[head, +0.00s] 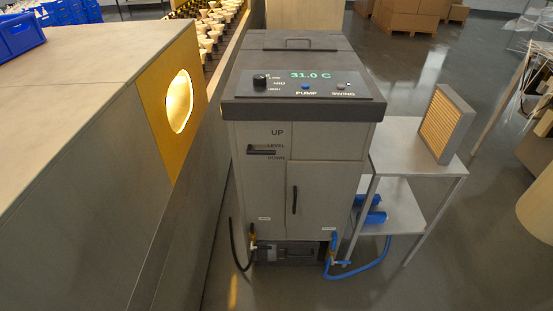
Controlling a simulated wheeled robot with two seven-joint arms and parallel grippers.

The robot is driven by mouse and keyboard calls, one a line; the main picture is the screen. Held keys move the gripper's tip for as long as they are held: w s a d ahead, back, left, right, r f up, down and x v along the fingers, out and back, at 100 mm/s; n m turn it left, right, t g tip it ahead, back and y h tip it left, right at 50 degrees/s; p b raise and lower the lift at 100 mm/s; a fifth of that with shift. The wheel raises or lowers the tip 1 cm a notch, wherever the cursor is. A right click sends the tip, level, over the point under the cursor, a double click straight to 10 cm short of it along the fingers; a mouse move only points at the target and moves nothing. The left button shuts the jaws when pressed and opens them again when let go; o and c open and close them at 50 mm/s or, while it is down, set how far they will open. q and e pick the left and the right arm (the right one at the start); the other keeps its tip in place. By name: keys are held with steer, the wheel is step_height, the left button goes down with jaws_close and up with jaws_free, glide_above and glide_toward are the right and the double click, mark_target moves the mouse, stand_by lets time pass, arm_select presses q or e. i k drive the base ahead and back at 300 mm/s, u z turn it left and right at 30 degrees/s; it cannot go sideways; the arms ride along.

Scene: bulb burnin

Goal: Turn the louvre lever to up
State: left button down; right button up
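The louvre lever (262,150) is a short dark bar on the upper left of the grey cabinet's (330,145) front. It lies about level, beside the LEVEL marking. The word UP (277,132) is printed above it and a smaller, hard-to-read label sits below it. The cabinet top has a black panel (312,86) with a knob (260,80), a 31.0 C readout and PUMP and SWING controls. Neither of my grippers is in the head view.
A grey housing (90,90) with a yellow end and a lit round opening stands close on the left. A metal side table (400,150) on the right carries an upright filter panel (446,123). A blue hose (370,270) and a black hose (235,255) hang low.

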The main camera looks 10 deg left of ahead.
mark_target(249, 151)
steer(key=z, duration=0.9)
steer(key=i, duration=0.8)
steer(key=u, duration=2.2)
